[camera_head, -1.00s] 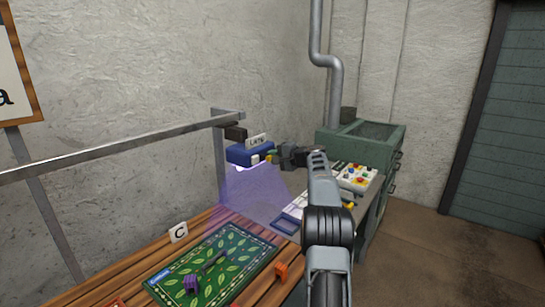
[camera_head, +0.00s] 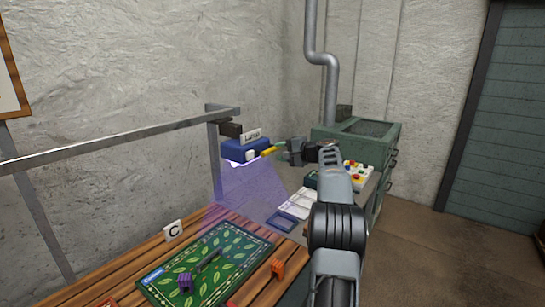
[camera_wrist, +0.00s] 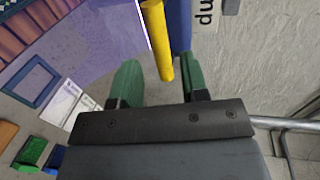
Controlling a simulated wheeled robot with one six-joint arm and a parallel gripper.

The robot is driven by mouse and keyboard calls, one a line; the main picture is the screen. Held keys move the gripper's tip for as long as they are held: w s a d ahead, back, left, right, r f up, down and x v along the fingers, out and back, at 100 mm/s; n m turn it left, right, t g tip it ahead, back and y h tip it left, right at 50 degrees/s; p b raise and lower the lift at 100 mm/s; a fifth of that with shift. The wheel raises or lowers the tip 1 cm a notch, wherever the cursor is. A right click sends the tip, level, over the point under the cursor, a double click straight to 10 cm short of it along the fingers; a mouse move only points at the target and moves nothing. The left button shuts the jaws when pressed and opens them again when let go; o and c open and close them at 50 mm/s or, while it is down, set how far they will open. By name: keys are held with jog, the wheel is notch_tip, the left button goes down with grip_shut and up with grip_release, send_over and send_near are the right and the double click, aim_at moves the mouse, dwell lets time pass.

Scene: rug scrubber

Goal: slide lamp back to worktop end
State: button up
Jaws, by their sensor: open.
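The lamp (camera_head: 240,150) is a blue box hanging from the grey overhead rail, near the rail's far right end, casting a violet beam down. A yellow handle (camera_head: 269,151) sticks out of its right side. In the wrist view the yellow handle (camera_wrist: 158,40) reaches down between the two green fingers, and part of the blue lamp body (camera_wrist: 180,22) shows behind it. My gripper (camera_head: 283,149) is open just right of the lamp, apart from it in the head view. In the wrist view my gripper (camera_wrist: 160,85) has its fingers either side of the handle's end, not closed on it.
The rail (camera_head: 120,137) runs along the wall above the wooden worktop. A green machine (camera_head: 355,142) stands behind my arm.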

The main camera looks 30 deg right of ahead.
jog(key=b+v, duration=0.1)
jog(key=v, duration=0.7)
jog(key=shift+b, duration=0.35)
notch_tip(320, 180, down, 9)
jog(key=s+g+h, duration=0.2)
jog(key=g, duration=0.1)
jog(key=s+a+f+n+g, duration=0.1)
jog(key=s+a+f+g, duration=0.25)
jog(key=a+f, duration=0.3)
jog(key=s+a+f+n+g+h, duration=0.1)
jog(key=s+a+n, duration=0.5)
jog(key=a, duration=0.9)
jog(key=s+a+f+n+g+h, duration=0.2)
jog(key=s+a+n, duration=0.5)
jog(key=s+a, duration=0.5)
notch_tip(320, 180, down, 2)
jog(key=a+g, duration=0.1)
jog(key=a, duration=0.1)
jog(key=shift+s+a, duration=0.25)
jog(key=shift+a, duration=0.1)
